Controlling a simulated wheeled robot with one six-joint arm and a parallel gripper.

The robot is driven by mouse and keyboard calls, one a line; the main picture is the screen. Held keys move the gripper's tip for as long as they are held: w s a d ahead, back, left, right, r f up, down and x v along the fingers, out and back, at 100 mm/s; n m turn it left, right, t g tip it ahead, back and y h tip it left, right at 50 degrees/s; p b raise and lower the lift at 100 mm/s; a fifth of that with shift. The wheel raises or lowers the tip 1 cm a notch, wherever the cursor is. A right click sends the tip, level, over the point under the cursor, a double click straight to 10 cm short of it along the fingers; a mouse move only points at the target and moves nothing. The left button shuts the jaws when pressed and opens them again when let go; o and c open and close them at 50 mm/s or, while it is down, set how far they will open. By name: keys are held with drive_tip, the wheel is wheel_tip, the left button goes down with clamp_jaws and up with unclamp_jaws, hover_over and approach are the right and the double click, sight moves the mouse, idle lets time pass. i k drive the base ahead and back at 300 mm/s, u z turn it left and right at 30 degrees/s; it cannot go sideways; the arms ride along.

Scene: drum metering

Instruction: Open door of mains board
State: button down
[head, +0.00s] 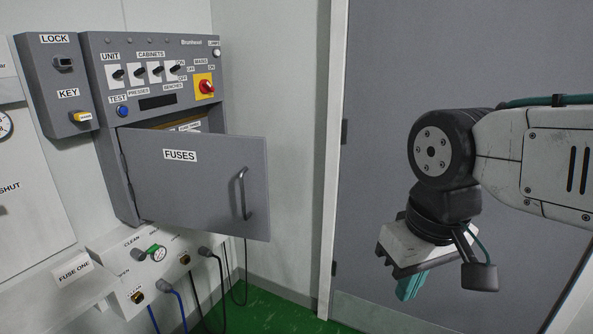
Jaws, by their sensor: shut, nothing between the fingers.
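The mains board (150,87) is a grey cabinet on the wall at the left. Its door (200,195), labelled FUSES, stands swung out from the board, with its left edge at the board. The inside shows only as a narrow strip above the door's top edge; the rest is hidden behind the door. A dark bar handle (243,193) is near the door's right edge. My gripper (408,288) hangs at the right, well apart from the door and handle, its teal fingers together and pointing down. Nothing shows in it.
A lock and key box (62,85) adjoins the board's left side. Below the door is a panel (150,270) with plugs and hanging cables. A grey door (400,60) stands behind my arm. Green floor (265,308) shows below.

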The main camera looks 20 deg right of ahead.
sight(211, 183)
drive_tip(key=z, duration=0.2)
drive_tip(key=i, duration=0.9)
drive_tip(key=u, duration=0.45)
